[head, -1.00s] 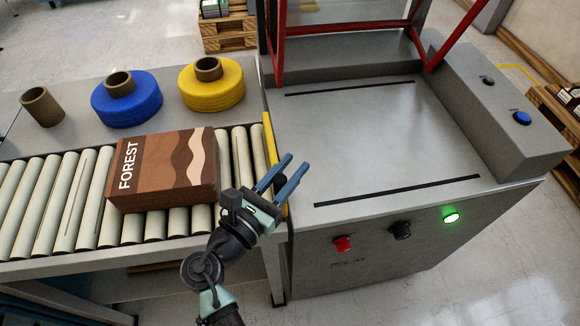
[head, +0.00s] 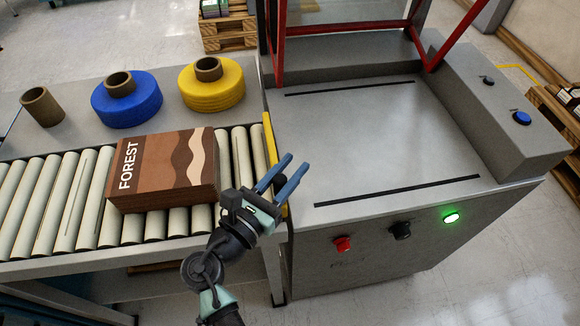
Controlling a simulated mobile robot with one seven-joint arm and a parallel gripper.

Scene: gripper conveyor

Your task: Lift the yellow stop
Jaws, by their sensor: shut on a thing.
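The yellow stop (head: 270,142) is a narrow upright plate across the right end of the roller conveyor, beside the grey machine table. Its near end is partly hidden behind my gripper. My gripper (head: 287,172) is at the near end of the stop, its two blue fingers pointing up and to the right. It is shut on the yellow stop, with the stop's near part between or behind the fingers. The stop stands in its place at the conveyor's end, with no visible gap to tell of under it.
A brown box marked FOREST (head: 165,170) lies on the rollers (head: 62,205) left of my gripper. A blue roll (head: 127,102), a yellow roll (head: 212,88) and a brown core (head: 42,107) stand behind. The machine table (head: 365,140) is bare; a red frame (head: 345,28) rises behind it.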

